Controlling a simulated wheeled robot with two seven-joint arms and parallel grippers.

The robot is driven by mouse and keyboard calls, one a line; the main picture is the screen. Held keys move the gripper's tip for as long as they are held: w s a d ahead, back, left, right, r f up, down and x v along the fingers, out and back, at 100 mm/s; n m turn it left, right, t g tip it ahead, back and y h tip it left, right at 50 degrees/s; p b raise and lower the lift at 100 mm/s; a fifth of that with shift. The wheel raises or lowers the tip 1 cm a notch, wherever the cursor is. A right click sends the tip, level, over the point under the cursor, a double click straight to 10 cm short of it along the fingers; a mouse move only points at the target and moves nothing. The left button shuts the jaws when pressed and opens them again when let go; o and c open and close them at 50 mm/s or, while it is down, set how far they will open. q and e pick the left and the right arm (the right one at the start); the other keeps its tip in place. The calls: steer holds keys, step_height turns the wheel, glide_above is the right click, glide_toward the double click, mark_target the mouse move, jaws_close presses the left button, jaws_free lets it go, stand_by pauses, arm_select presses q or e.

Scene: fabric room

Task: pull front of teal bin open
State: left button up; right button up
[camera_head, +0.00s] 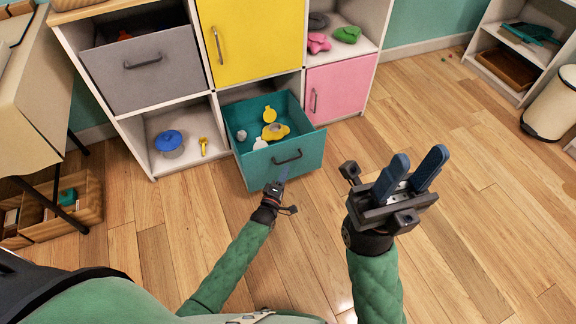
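The teal bin (308,153) is in the bottom middle compartment of the white shelf unit and is pulled well out, with its inside showing. It holds several small items, among them yellow pieces (275,131). Its dark handle (288,157) is on the front panel. My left gripper (283,172) is in front of that panel, with its blue fingertips just below the handle. It is seen edge-on, and I cannot tell whether it touches the handle or is shut. My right gripper (418,158) is open and empty above the floor, to the right of the bin.
Around the bin are a grey drawer (145,75), a yellow door (252,40), a pink door (341,88) and an open compartment with a blue pot (170,143). A wooden crate (75,205) stands at left, a white trash can (552,108) at right.

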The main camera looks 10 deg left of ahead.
arm_select(q)
steer(key=shift+v, duration=1.15)
